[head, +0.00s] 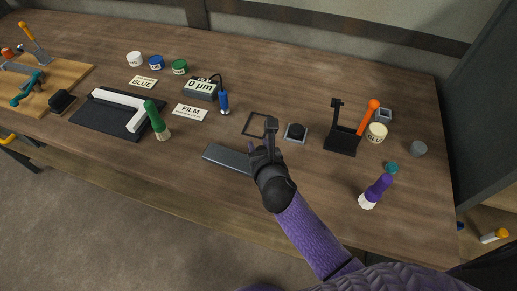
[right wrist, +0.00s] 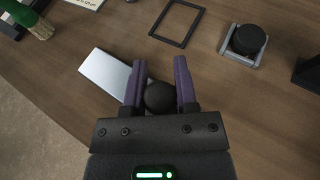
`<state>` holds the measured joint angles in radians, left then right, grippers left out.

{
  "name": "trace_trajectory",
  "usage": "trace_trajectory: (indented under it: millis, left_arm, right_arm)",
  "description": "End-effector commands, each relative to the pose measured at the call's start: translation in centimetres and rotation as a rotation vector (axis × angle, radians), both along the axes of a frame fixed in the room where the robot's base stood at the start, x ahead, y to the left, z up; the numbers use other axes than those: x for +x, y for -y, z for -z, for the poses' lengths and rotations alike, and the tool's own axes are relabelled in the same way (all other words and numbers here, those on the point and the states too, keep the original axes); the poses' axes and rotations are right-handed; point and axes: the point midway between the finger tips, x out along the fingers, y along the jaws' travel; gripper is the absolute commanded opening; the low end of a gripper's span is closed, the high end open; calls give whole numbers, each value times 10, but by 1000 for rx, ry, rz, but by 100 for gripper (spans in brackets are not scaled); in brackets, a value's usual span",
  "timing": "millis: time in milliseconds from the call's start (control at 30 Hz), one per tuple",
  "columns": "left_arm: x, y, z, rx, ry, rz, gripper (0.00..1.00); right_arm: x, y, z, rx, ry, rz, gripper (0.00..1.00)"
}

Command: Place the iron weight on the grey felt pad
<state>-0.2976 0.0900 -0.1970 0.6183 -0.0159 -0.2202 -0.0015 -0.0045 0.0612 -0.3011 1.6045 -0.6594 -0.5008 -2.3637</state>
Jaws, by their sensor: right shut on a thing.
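My right gripper (head: 264,148) reaches over the middle of the table. In the right wrist view its purple fingers (right wrist: 160,88) are shut on a black, rounded thing, which I take for the iron weight (right wrist: 160,98). In the head view the gripper mostly hides it. A flat grey rectangle (head: 227,158) lies just left of the gripper, partly covered by it; it also shows in the right wrist view (right wrist: 103,73). It may be the grey felt pad, but I cannot tell felt from metal. My left gripper is not in view.
A thin black frame (head: 254,124) and a grey square holder with a black round top (head: 296,132) lie just beyond the gripper. A black stand (head: 342,140) and purple brush (head: 376,190) are to the right. A green brush (head: 157,121) and film card (head: 190,112) are left.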

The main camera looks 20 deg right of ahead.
Motion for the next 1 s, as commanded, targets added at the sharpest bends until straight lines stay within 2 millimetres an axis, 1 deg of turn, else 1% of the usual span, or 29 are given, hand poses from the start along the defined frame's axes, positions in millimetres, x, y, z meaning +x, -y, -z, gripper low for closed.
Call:
trace_trajectory:
  millis: [100,200,233,267,300,367,400,633,700,733,867,1000]
  left_arm:
    - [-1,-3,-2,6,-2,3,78]
    - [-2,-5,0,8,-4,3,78]
    - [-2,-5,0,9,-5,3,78]
    - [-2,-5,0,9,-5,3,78]
    - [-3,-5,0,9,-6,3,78]
    - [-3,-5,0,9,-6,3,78]
    - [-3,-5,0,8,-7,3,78]
    - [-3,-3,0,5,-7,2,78]
    - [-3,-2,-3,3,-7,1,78]
    - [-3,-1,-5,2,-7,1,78]
    - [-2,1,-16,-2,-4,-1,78]
    - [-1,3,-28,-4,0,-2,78]
  right_arm:
    - [0,0,-3,0,2,0,0]
    - [0,0,1,1,2,-1,0]
    - [0,0,1,1,1,0,40]
    - [0,0,0,1,1,0,47]
    - [0,0,0,1,1,0,55]
    - [0,0,0,1,1,0,68]
    - [0,0,0,1,1,0,71]
    - [0,0,0,1,1,0,71]
    - [0,0,-4,1,1,0,71]
    - [-3,0,-5,0,0,0,71]
    - [-27,-1,-17,0,0,-1,71]
    - [-62,-3,-32,1,-1,0,71]
